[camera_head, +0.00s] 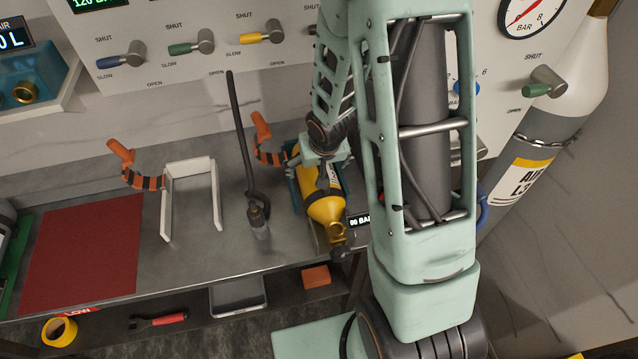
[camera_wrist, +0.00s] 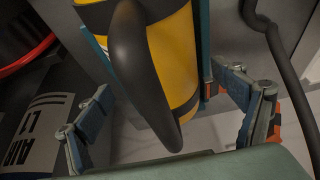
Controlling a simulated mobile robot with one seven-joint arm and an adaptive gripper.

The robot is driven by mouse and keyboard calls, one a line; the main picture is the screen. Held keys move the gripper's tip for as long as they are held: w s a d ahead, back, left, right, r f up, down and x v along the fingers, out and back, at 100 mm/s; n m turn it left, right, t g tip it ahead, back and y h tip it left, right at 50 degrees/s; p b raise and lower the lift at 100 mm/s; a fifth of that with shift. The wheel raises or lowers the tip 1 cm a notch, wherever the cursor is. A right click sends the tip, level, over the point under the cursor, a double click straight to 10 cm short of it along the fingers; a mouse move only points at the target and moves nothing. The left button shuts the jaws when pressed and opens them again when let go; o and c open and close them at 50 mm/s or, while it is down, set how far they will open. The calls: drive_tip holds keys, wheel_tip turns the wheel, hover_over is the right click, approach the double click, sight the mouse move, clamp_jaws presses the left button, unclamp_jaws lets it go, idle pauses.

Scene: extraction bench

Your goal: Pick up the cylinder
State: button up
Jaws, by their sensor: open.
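The yellow cylinder (camera_head: 325,208) with black bands lies in a teal cradle (camera_head: 298,198) on the bench, its dark valve end toward the bench's front edge. My gripper (camera_head: 318,170) is above it, partly hidden by my arm. In the wrist view the cylinder (camera_wrist: 172,60) fills the upper middle, with a dark curved handle (camera_wrist: 140,75) in front of it. My gripper (camera_wrist: 165,88) is open, with one finger on each side of the cylinder. I cannot tell whether the fingers touch it.
A black hose (camera_head: 240,130) with a fitting stands left of the cradle. A white frame (camera_head: 167,215), orange-black coiled straps (camera_head: 140,180) and a red mat (camera_head: 80,255) lie farther left. A small display (camera_head: 359,219) sits beside the cylinder.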

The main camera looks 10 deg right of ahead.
drive_tip(key=shift+f, duration=0.2)
idle(0.4)
drive_tip(key=c, duration=2.1)
drive_tip(key=shift+w+r, duration=0.15)
drive_tip(key=shift+w, duration=0.05)
drive_tip(key=shift+c, duration=0.4)
drive_tip(key=shift+r, duration=0.15)
